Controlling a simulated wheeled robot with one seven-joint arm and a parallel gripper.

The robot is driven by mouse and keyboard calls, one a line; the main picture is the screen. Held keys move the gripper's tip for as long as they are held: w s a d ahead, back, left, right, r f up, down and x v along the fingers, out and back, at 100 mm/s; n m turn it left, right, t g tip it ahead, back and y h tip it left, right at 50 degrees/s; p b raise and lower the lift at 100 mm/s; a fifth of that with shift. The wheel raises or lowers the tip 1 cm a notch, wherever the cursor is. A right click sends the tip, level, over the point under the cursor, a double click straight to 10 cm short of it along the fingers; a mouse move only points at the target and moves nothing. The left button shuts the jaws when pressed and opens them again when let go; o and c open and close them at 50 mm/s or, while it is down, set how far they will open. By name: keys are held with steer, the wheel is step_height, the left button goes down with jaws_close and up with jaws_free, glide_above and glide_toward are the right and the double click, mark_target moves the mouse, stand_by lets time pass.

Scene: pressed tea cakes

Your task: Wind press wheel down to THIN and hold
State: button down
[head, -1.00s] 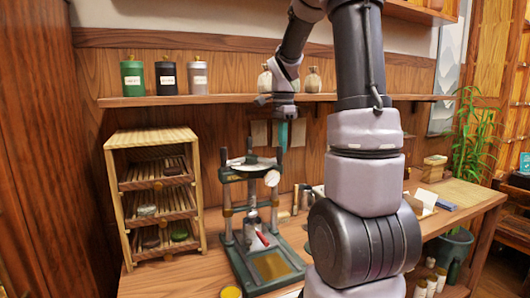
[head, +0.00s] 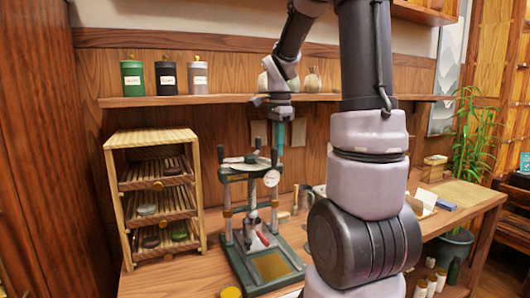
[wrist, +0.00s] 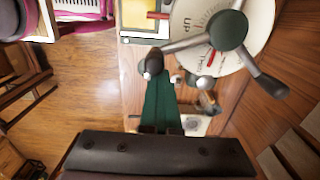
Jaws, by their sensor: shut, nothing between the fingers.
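The green press (head: 262,180) stands on the bench, with a spoked wheel (head: 250,163) on top. In the wrist view the wheel's green hub (wrist: 228,30) and grey spokes with dark knobs show over a pale dial (wrist: 262,22). "UP" is legible on the dial, with what looks like "THIN" below it. A red mark lies under the hub, towards the lower lettering. My gripper (head: 275,157) has teal fingers, shut and empty, pointing down at the wheel's right side. In the wrist view the fingers (wrist: 160,88) reach close to a spoke knob; contact is unclear.
A wooden rack (head: 150,138) with tea cakes stands left of the press. A shelf (head: 225,98) with canisters runs behind, close to my wrist. A metal cup (head: 305,195) stands right of the press.

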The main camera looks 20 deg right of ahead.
steer(key=shift+s+a, duration=0.1)
steer(key=shift+a, duration=0.1)
steer(key=shift+s+a, duration=0.35)
steer(key=shift+a, duration=0.25)
steer(key=shift+d, duration=0.15)
step_height(320, 180, up, 8)
steer(key=d, duration=0.1)
steer(key=shift+w+d+f, duration=0.25)
stand_by(0.6)
stand_by(0.3)
